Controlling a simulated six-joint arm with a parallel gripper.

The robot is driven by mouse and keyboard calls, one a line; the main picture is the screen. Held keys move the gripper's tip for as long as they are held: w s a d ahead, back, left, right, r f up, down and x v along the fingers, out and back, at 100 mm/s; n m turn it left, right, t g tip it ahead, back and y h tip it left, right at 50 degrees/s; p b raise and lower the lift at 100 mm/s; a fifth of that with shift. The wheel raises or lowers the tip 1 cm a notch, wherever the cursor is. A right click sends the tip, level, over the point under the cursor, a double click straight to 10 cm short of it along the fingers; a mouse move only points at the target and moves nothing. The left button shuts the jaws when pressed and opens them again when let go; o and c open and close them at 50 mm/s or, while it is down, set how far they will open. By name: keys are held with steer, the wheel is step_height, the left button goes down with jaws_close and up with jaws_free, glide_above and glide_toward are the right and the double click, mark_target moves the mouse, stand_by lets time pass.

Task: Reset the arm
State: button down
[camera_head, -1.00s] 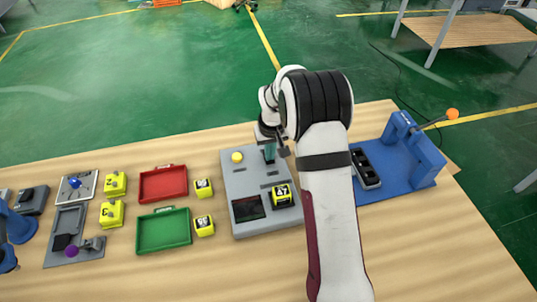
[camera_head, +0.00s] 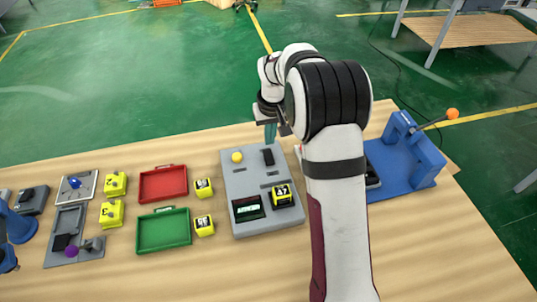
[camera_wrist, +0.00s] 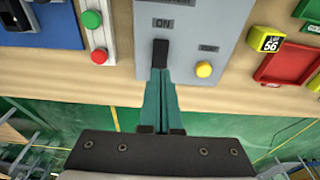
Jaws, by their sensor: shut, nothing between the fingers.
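My gripper (camera_head: 270,132) is above the back edge of a grey control panel (camera_head: 236,180). Its teal fingers are together with nothing between them, and they also show in the wrist view (camera_wrist: 160,85). On the panel are a black switch (camera_head: 268,157), a yellow button (camera_head: 237,157), a lit display (camera_head: 248,209) and a yellow-and-black cube marked 47 (camera_head: 283,195). In the wrist view the switch (camera_wrist: 161,53) lies beside an ON label, just beyond the fingertips. I cannot tell whether they touch it. My arm hides part of the table right of the panel.
Left of the panel are a red tray (camera_head: 163,183), a green tray (camera_head: 163,231) and several yellow cubes. A blue stand (camera_head: 405,165) with an orange ball is on the right. A box with green and red buttons (camera_wrist: 95,35) shows in the wrist view. The front table is clear.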

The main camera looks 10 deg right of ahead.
steer(key=s+a+r+m, duration=0.2)
steer(key=s+a+r, duration=0.1)
steer(key=s+r, duration=0.65)
steer(key=s+a+m+g+y, duration=0.1)
steer(key=s+a, duration=0.1)
steer(key=s, duration=1.1)
steer(key=s+a+m+g, duration=0.1)
steer(key=s+a+m, duration=0.1)
steer(key=s, duration=1.1)
steer(key=shift+s+f+m+y, duration=0.2)
steer(key=shift+s+m+y, duration=0.1)
steer(key=shift+s+y, duration=0.1)
